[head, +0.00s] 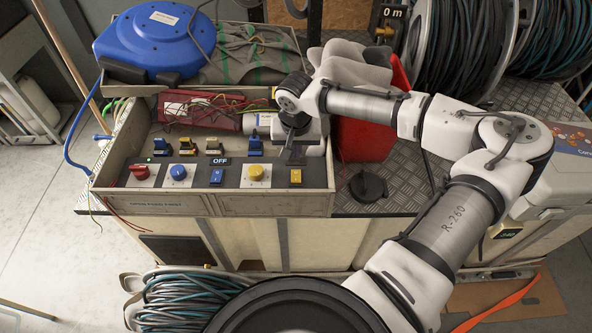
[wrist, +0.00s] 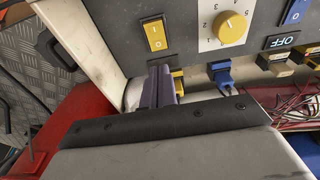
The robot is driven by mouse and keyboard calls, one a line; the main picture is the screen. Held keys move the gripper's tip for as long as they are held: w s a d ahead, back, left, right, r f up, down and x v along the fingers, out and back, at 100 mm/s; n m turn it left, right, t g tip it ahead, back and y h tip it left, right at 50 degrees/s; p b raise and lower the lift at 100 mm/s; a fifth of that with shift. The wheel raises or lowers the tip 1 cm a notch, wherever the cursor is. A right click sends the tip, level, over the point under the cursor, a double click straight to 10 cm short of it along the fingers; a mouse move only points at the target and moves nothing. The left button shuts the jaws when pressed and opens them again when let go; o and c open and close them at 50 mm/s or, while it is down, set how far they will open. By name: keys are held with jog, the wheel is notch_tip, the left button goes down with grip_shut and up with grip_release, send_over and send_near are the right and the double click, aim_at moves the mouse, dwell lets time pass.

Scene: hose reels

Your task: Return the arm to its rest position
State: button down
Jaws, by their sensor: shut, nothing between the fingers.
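My arm (head: 455,225) reaches in from the right, bent at the elbow, over the worktop to the control panel (head: 226,174). My gripper (head: 291,157) points down at the panel's right end, just behind the yellow rocker switch (head: 296,176). In the wrist view my gripper (wrist: 160,90) shows its dark purple fingers shut together with nothing between them. A small yellow part (wrist: 178,80) shows right beside the fingers; I cannot tell whether they touch it. The yellow rocker switch (wrist: 156,36) and the yellow dial (wrist: 233,25) are above the fingers.
A blue hose reel (head: 155,38) stands behind. A red container (head: 362,137) is close under my forearm. Large hose reels (head: 455,40) stand back right.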

jog(key=shift+r, duration=0.3)
dwell(0.4)
